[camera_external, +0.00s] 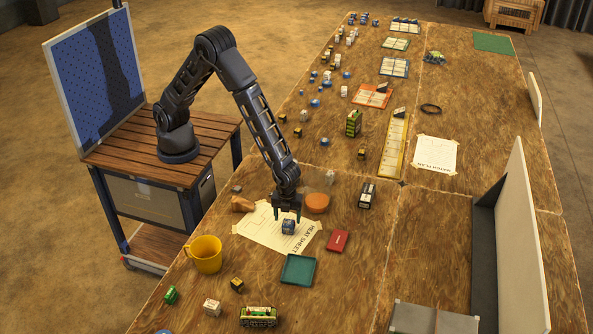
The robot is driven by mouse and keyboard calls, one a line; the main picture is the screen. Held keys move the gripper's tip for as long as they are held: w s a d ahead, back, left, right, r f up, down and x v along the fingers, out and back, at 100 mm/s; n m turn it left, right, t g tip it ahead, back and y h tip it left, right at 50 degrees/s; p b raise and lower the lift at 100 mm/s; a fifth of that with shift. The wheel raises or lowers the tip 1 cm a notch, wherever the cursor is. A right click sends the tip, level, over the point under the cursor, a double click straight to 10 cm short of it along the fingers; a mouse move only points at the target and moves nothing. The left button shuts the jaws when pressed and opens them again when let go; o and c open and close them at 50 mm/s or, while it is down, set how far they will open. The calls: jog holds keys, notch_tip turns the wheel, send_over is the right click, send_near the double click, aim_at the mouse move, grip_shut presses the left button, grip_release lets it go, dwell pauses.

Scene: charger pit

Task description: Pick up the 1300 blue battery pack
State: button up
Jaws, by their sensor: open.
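A small blue battery pack (288,228) with a pale band sits on the white printed sheet (263,231) near the front of the long wooden table. Its printed number is too small to read. My gripper (287,215) points down just above the pack, with its fingers open. One finger shows to each side of the pack's top. I cannot tell from this single view whether the fingers touch it. Other small blue and white packs stand at the table's far end, too small to read.
A yellow mug (205,254) stands to the left and a teal tray (298,270) lies in front. A red box (337,241) lies to the right. An orange bowl (317,202) and a brown lump (242,204) are close behind. A white panel (512,240) stands along the right edge.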

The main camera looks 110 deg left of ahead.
aim_at(289, 222)
jog(key=shift+w+a+f, duration=0.15)
jog(key=shift+f, duration=2.4)
jog(key=c, duration=1.2)
jog(key=shift+r, duration=0.15)
